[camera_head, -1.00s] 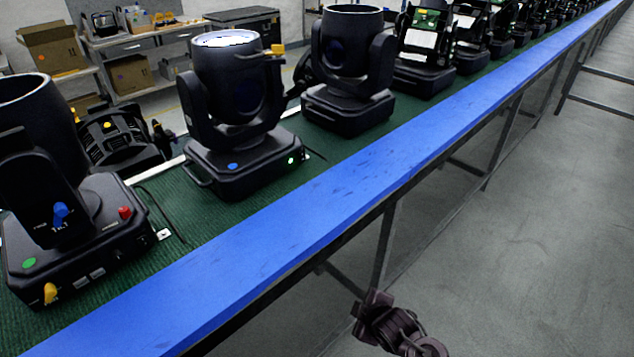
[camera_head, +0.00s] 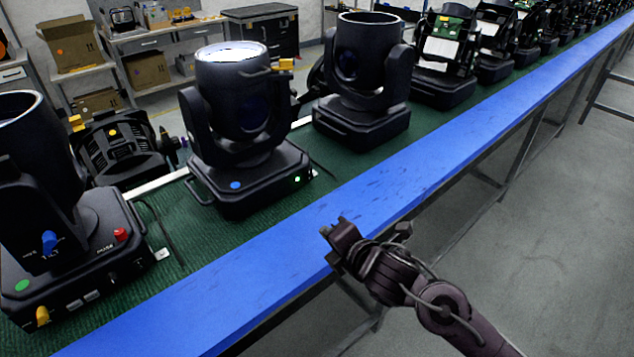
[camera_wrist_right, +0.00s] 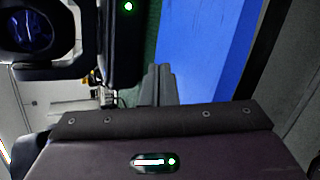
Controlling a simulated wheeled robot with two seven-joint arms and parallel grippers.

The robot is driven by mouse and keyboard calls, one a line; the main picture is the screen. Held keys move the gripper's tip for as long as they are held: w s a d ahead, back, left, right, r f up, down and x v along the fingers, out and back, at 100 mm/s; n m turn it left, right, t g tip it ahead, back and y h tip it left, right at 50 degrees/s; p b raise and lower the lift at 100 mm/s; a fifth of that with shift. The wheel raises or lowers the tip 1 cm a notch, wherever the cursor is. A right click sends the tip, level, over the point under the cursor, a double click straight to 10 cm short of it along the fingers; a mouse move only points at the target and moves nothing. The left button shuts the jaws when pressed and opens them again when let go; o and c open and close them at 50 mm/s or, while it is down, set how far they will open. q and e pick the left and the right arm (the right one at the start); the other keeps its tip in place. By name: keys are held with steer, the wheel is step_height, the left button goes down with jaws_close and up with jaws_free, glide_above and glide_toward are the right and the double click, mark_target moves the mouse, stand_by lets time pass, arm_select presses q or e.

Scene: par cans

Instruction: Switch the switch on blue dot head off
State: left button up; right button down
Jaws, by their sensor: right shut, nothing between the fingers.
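The blue dot head is a black moving-head light (camera_head: 240,110) on the green bench top, with a blue dot (camera_head: 235,185) on its base. A small green light (camera_head: 297,179) glows on the base's right end face. In the right wrist view, a black base with a lit green light (camera_wrist_right: 128,6) shows at the top. The switch itself is too small to make out. My right gripper (camera_head: 333,227) is over the blue bench edge, right of and nearer than that base, apart from it. Its fingers (camera_wrist_right: 161,72) are together and empty. My left gripper is not in view.
A green dot head (camera_head: 50,245) with blue, red and yellow knobs stands at the left. Another black head (camera_head: 365,85) stands beyond the blue dot head. The blue bench edge (camera_head: 250,290) is clear. Shelves with boxes stand behind.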

steer(key=w+n, duration=0.1)
steer(key=n, duration=0.2)
steer(key=w+n+y, duration=0.1)
steer(key=w+n, duration=0.1)
steer(key=n, duration=0.1)
steer(key=w+r+n+y, duration=0.1)
steer(key=n, duration=0.2)
steer(key=shift+w+d+r+g, duration=0.1)
steer(key=shift+w+d+g, duration=0.1)
steer(key=shift+w+g, duration=0.2)
steer(key=w+d+n, duration=0.1)
steer(key=n, duration=0.1)
steer(key=w+d+n, duration=0.2)
steer(key=n, duration=0.1)
steer(key=w+d+r+n+g, duration=0.1)
steer(key=d+n, duration=0.1)
steer(key=shift+w+r+n, duration=0.1)
steer(key=shift+w+n, duration=0.1)
steer(key=shift+n, duration=0.1)
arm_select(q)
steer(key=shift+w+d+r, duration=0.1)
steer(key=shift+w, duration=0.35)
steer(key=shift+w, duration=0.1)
arm_select(e)
steer(key=shift+a, duration=0.15)
